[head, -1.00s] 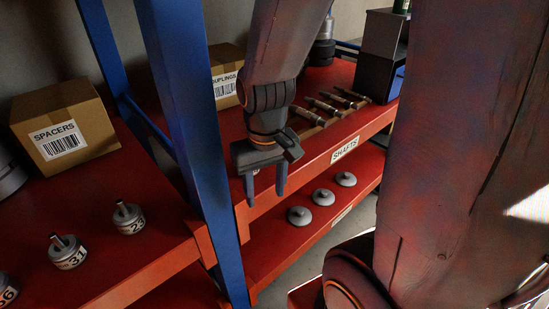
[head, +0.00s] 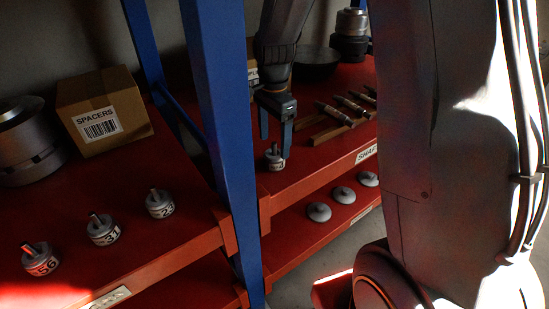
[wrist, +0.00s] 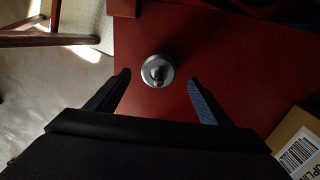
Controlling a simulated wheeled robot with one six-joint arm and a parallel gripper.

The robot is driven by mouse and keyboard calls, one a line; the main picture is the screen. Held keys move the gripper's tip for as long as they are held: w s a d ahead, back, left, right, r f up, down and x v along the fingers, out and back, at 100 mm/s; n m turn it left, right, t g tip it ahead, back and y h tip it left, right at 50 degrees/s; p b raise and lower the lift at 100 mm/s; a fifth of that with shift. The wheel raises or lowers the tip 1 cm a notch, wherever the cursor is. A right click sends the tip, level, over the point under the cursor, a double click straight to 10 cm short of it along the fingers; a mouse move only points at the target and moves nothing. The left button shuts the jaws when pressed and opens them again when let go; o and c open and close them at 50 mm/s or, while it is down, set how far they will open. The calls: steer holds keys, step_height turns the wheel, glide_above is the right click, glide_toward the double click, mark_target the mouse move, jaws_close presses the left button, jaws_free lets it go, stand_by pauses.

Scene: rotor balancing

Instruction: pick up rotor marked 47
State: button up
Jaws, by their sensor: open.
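A small grey rotor with a short upright stem (head: 274,159) stands on the red shelf right of the blue post. Its label is partly hidden and too small to read surely. My gripper (head: 275,148) is open, pointing down just above and around this rotor, with a finger on either side. In the wrist view the rotor (wrist: 157,71) lies between the tips of my gripper (wrist: 158,77), with gaps on both sides. Other rotors stand on the left shelf, marked 56 (head: 41,260), 31 (head: 103,231) and 23 (head: 160,204).
The blue post (head: 218,110) stands left of my gripper. Shafts (head: 335,114) lie on a rack close to its right. A spacers box (head: 103,112) is on the left shelf. A carton (wrist: 298,145) is near in the wrist view. Grey discs (head: 343,195) sit below.

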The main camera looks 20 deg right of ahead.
mark_target(274, 153)
steer(key=shift+s+f+p, duration=0.1)
steer(key=shift+f+p, duration=0.9)
steer(key=shift+f, duration=2.15)
steer(key=c, duration=1.7)
steer(key=shift+r, duration=0.1)
jaws_close()
